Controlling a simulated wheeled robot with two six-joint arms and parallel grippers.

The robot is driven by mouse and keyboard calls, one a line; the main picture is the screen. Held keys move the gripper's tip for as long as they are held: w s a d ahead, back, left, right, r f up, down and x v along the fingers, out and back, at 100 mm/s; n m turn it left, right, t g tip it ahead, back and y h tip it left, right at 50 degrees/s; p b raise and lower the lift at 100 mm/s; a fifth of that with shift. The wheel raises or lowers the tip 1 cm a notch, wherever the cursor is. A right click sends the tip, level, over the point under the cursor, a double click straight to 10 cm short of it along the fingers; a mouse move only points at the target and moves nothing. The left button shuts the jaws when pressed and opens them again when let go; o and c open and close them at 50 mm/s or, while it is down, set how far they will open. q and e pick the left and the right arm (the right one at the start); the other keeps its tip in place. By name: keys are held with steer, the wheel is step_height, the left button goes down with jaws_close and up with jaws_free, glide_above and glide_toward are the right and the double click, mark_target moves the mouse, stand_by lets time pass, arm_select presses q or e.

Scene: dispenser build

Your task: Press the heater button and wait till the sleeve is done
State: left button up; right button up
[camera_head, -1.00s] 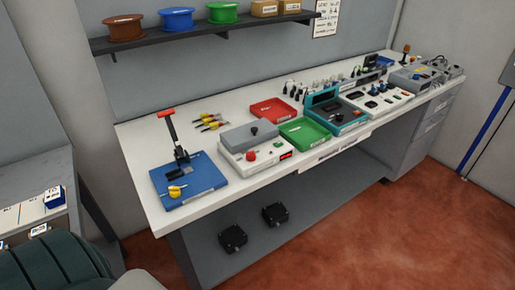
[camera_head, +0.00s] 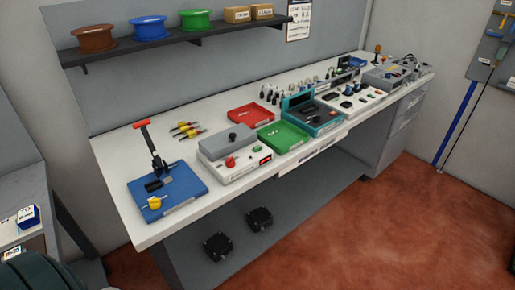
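The heater looks to be the white box with a grey lid (camera_head: 220,142) on the workbench, left of the green tray. Its red button (camera_head: 230,162) sits on the front part, and a small red display (camera_head: 265,160) is to the right of it. Neither of my grippers is in view.
A blue press with a red-handled lever (camera_head: 165,190) stands at the bench's left end. A red tray (camera_head: 250,114) and a green tray (camera_head: 283,137) flank the heater. A teal-framed device (camera_head: 318,118) is further right. Red floor (camera_head: 380,220) in front is clear.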

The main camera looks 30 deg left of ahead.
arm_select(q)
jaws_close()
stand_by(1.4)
